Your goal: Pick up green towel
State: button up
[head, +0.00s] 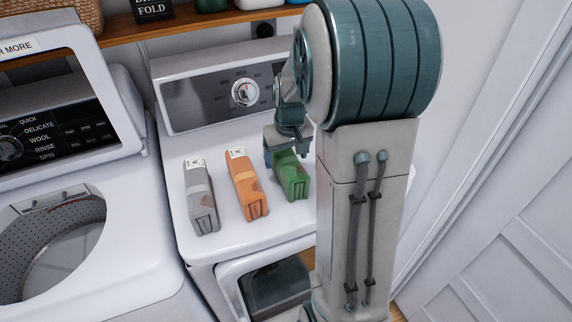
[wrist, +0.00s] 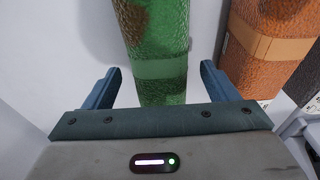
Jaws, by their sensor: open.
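The green towel (head: 291,176) is a folded bundle with brown patches. It lies on the dryer top (head: 228,222), rightmost of three towels in the head view. My gripper (head: 281,155) is above its far end there. In the wrist view, the green towel (wrist: 160,60) runs from the top edge down between the two fingers of my gripper (wrist: 163,88). The fingers are apart, one on each side of it, with gaps. Its near end is hidden behind the gripper body. I cannot tell how far above it the fingertips are.
An orange towel (head: 247,184) and a grey towel (head: 200,196) lie to the left on the dryer. The orange towel is near the right finger in the wrist view (wrist: 265,45). The dryer control panel (head: 215,92) stands behind. An open washer (head: 120,235) is at left.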

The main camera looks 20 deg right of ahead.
jog(key=f, duration=0.4)
jog(key=shift+w+f+p, duration=0.1)
jog(key=shift+w+p, duration=0.2)
jog(key=shift+w, duration=0.05)
jog(key=c, duration=1.3)
jog(key=shift+o, duration=0.2)
